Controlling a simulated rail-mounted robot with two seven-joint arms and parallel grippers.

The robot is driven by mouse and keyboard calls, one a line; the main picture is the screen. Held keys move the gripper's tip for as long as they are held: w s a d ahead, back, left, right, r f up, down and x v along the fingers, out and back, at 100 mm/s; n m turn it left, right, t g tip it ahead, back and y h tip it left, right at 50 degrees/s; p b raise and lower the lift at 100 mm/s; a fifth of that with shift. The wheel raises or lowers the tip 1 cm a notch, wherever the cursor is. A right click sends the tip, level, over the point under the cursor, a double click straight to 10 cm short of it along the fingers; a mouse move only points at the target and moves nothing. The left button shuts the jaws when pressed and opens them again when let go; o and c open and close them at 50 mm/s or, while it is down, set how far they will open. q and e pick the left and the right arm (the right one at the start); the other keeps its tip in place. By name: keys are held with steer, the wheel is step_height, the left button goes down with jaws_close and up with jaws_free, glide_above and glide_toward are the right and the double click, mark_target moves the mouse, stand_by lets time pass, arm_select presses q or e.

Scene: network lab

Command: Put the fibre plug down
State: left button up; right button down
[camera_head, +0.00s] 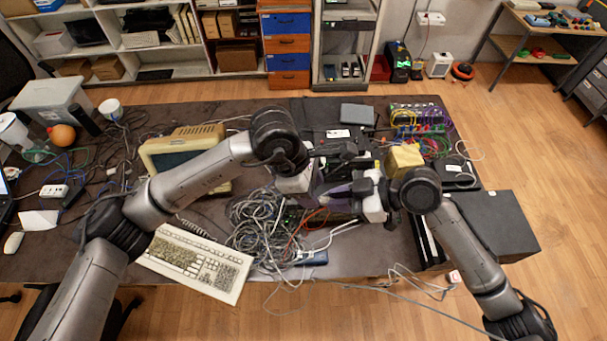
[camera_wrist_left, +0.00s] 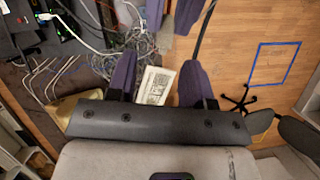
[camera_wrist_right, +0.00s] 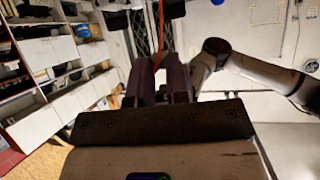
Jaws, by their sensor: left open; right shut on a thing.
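The fibre plug itself is hidden between the fingers of my right gripper (camera_wrist_right: 160,72), which is shut on it. An orange fibre cable (camera_wrist_right: 160,28) runs up from those fingers in the right wrist view. In the head view an orange cable (camera_head: 311,216) shows below the grippers, beside the grey cable tangle. My right gripper (camera_head: 343,189) is above the middle of the table, pointing left. My left gripper (camera_wrist_left: 158,72) is open with nothing between its purple fingers. In the head view it is close to the right gripper, just left of it.
A grey cable tangle (camera_head: 262,232) lies below the grippers. A cream keyboard (camera_head: 195,262) is at the front left, a beige monitor (camera_head: 182,155) behind it. Coloured patch cables (camera_head: 418,122) are at the back right. A black box (camera_head: 497,222) stands at the right edge. Little bare table shows.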

arm_select(q)
steer(key=shift+x, duration=0.85)
jaws_close()
arm_select(e)
steer(key=c, duration=1)
jaws_free()
steer(key=shift+c, duration=0.2)
